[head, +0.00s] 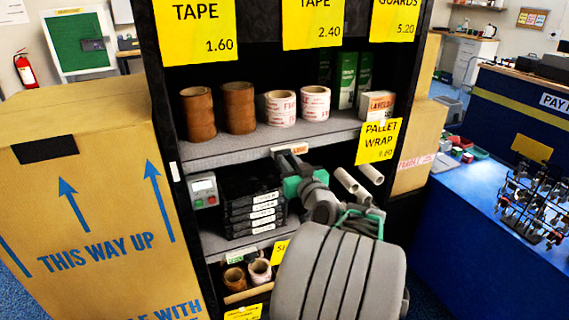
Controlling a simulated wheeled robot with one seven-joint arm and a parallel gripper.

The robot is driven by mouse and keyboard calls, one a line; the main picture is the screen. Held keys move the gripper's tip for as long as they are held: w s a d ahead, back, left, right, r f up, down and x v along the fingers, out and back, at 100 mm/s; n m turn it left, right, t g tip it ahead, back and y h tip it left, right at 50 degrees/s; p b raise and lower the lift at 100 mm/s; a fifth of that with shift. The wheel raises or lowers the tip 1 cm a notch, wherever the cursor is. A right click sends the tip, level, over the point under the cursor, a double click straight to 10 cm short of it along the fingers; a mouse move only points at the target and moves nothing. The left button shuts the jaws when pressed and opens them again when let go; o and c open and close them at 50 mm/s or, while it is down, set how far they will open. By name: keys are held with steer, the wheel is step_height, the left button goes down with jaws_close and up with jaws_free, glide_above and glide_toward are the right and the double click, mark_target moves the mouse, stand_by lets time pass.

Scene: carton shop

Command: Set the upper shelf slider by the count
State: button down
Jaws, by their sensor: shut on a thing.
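The upper shelf (225,150) runs across the dark rack. On it stand two stacks of brown tape rolls (240,108), then two stacks of white rolls with red print (315,104). The upper shelf slider (300,149), a small tag with orange-red marking, sits on the shelf's front edge, below the white rolls. My gripper (288,152) is at that edge, shut on the slider. Its fingers and wrist hide part of the slider, so I cannot read its full setting. Green boxes (348,80) and a small printed carton (377,105) stand at the right of the shelf.
Below are stacked black boxes (252,215), a small grey device (203,190) and pale tubes (345,180). A lower shelf slider (236,257) shows green. A large carton (90,200) stands left, a blue counter (470,230) right. Yellow price cards (379,142) hang nearby.

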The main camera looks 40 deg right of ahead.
steer(key=c, duration=1.3)
jaws_free()
steer(key=shift+a, duration=0.15)
steer(key=b+v, duration=0.1)
steer(key=v, duration=0.6)
steer(key=shift+s+a+b, duration=0.15)
steer(key=shift+s+b, duration=0.2)
steer(key=shift+b, duration=0.05)
